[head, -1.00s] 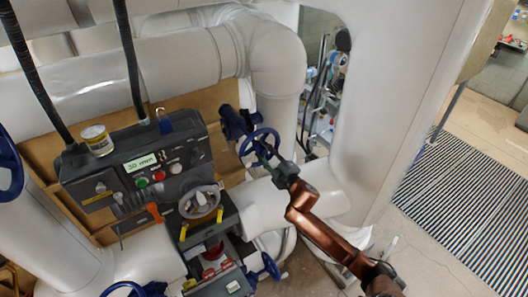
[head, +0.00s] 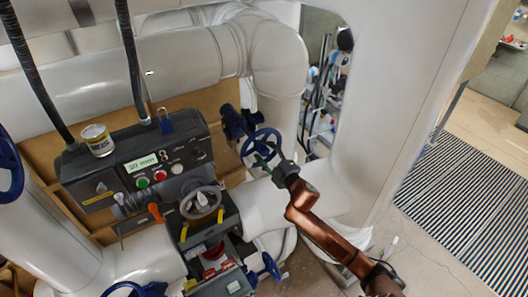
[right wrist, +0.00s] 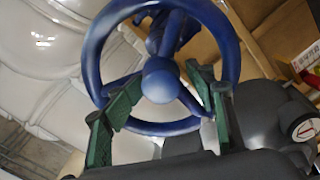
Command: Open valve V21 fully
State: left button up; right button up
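A blue handwheel (head: 273,134) stands on a blue valve body (head: 232,122) at the pipe in the middle of the head view. No V21 label is readable. My right gripper (head: 266,156) is at this wheel. In the right wrist view the wheel (right wrist: 233,45) fills the upper middle, with its round hub (right wrist: 160,80) facing the camera. The two green fingers of my right gripper (right wrist: 165,92) are apart, one on each side of the hub, over the wheel's lower half. Whether they touch the spokes or rim is unclear. My left gripper is not in view.
A dark control box (head: 130,180) with a display, buttons and a grey handwheel (head: 200,203) stands left of the wheel. Other blue handwheels (head: 268,266) are nearby. White pipes (head: 278,60) surround the valve.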

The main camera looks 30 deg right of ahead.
jog(key=shift+s+d+f, duration=0.1)
jog(key=shift+s+f, duration=0.05)
jog(key=shift+s, duration=0.35)
jog(key=shift+s+d, duration=0.2)
jog(key=shift+s, duration=2.55)
jog(key=s, duration=0.6)
jog(key=shift+d, duration=0.25)
